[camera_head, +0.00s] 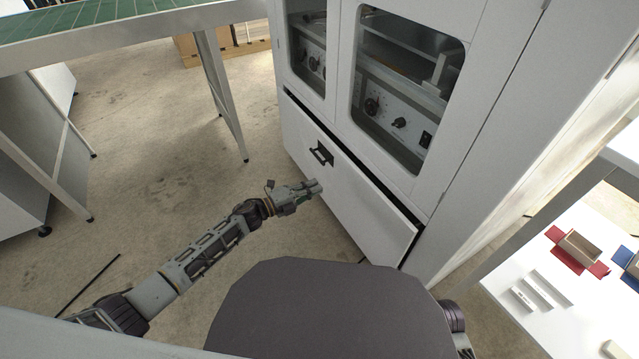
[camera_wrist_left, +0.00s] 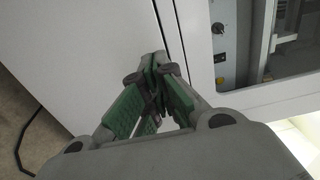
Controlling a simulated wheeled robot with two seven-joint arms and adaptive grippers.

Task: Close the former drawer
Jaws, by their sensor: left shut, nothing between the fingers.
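The former drawer (camera_head: 345,195) is the wide white front low on the white machine in the head view. A dark gap shows along its top edge and at its right end, so it stands slightly out. Its black handle (camera_head: 321,153) is near the left part of the front. My left gripper (camera_head: 318,187) is shut and empty, in front of the drawer, below the handle. In the left wrist view the shut fingertips (camera_wrist_left: 155,62) are at the white drawer front (camera_wrist_left: 85,50), near the dark gap; I cannot tell whether they touch. My right gripper is not in view.
The machine's upper windowed doors (camera_head: 410,85) stand above the drawer. A table (camera_head: 150,20) with a green top is at the upper left. A white table (camera_head: 570,290) at the right holds small red and blue boxes. Bare floor lies left of the drawer.

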